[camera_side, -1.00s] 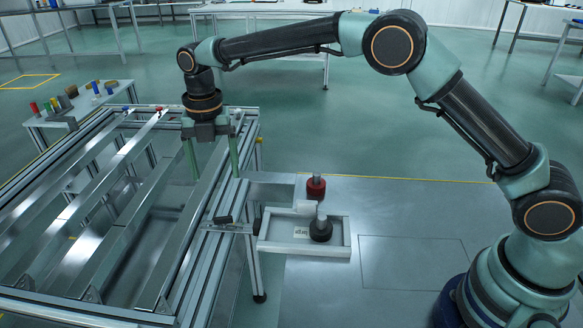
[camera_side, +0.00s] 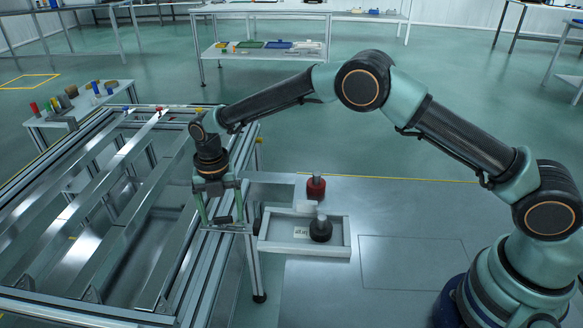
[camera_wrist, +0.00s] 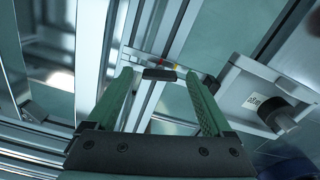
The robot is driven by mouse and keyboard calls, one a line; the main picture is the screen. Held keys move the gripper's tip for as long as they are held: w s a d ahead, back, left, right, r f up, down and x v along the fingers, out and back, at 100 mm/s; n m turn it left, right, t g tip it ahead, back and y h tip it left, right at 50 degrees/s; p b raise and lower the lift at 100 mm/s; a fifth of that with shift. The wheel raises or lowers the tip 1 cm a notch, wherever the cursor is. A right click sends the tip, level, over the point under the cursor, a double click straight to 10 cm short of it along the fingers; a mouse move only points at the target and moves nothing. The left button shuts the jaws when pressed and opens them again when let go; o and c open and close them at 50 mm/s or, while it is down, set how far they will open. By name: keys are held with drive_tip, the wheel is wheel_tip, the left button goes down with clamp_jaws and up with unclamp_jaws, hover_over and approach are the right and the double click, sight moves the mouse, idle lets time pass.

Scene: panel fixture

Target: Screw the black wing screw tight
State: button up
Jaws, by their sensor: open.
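The black wing screw (camera_side: 222,219) is a small dark bar on a metal bracket at the near right side of the aluminium frame. In the wrist view the screw (camera_wrist: 158,74) lies crosswise between my fingertips. My gripper (camera_side: 222,223) points down with its two green fingers open, one on each side of the screw. In the wrist view my gripper (camera_wrist: 160,78) shows a gap between each finger and the screw, though I cannot tell whether a tip touches it. How far the screw is threaded in does not show.
A second dark handle (camera_side: 256,226) stands just right of the screw. A shallow tray (camera_side: 347,236) holding a black-based part (camera_side: 321,229) is beside it. A red-based part (camera_side: 316,187) stands behind the tray. Long metal rails (camera_side: 108,170) run left of my gripper.

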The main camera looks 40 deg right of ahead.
clamp_jaws()
drive_tip(key=shift+m, duration=0.3)
